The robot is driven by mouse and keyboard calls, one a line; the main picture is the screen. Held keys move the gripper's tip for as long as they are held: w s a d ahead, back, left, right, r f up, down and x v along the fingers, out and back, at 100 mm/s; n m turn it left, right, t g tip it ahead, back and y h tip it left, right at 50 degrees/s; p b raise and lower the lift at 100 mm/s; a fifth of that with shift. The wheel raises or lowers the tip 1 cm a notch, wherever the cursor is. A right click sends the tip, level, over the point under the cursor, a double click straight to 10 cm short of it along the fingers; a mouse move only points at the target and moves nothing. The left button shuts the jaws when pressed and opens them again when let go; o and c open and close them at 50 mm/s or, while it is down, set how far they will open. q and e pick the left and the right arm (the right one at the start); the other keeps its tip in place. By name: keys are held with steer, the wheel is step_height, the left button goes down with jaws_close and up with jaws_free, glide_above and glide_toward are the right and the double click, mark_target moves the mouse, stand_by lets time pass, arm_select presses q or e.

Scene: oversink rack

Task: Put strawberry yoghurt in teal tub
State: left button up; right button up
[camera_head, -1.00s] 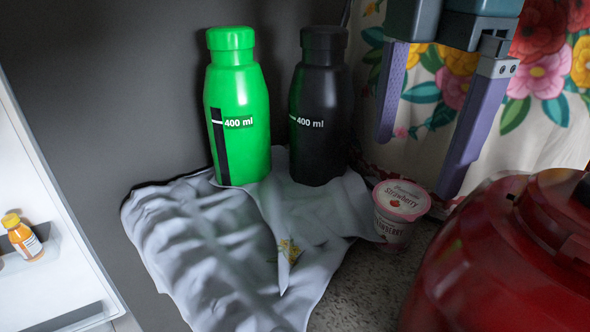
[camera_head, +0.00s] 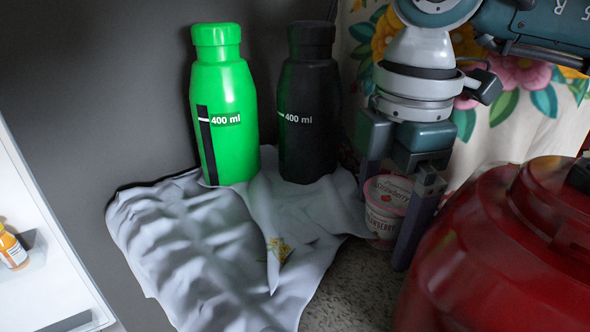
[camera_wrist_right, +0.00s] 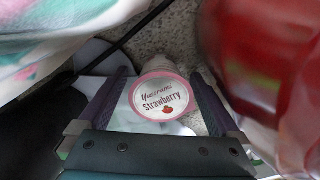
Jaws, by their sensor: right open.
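The strawberry yoghurt (camera_head: 384,222), a small white cup with a pink-rimmed lid, stands upright on the speckled counter beside the cloth. My right gripper (camera_head: 388,225) is open, with its fingers down on either side of the cup. In the right wrist view the yoghurt lid (camera_wrist_right: 160,97) faces the camera between the two fingers of the right gripper (camera_wrist_right: 168,92). A gap shows between the lid and the fingers there. My left gripper is not in view. I see no teal tub in these frames.
A red rounded appliance (camera_head: 500,260) stands close to the right of the gripper. A green bottle (camera_head: 225,120) and a black bottle (camera_head: 308,120) stand behind the crumpled grey-white cloth (camera_head: 190,250). A floral cloth (camera_head: 540,105) hangs behind. Bare counter (camera_head: 355,290) shows in front.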

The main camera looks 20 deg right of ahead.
steer(key=shift+r, duration=0.1)
jaws_close()
stand_by(0.8)
